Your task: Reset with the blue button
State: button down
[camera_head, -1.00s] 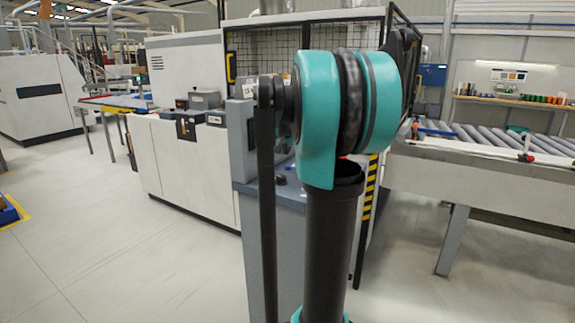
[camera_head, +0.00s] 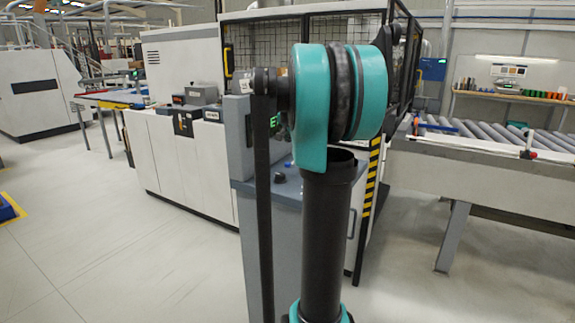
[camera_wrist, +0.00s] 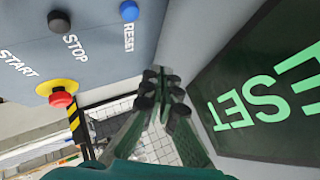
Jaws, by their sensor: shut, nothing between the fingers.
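The blue button (camera_wrist: 129,10) is near the top edge of the wrist view, marked RESET, on a grey panel (camera_wrist: 100,55). My gripper (camera_wrist: 160,82) is shut and empty. Its fingertips appear below and to the right of the blue button in the picture, with no contact visible. A dark screen (camera_wrist: 240,137) at the right shows large green letters reading RESET, partly cut off. Part of the screen's green text (camera_head: 273,122) shows there beside the arm.
A black STOP button (camera_wrist: 59,21) and a red mushroom button (camera_wrist: 61,99) on a yellow base share the panel. In the head view stand the grey cabinet (camera_head: 245,230), a yellow-black striped post (camera_head: 369,190) and a roller conveyor (camera_head: 470,165).

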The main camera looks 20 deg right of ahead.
aim_at(288, 164)
jog(key=shift+f, duration=3.5)
jog(key=shift+f, duration=0.1)
jog(key=shift+f, duration=0.3)
jog(key=shift+f, duration=0.5)
jog(key=shift+r, duration=0.9)
jog(key=shift+r, duration=2.5)
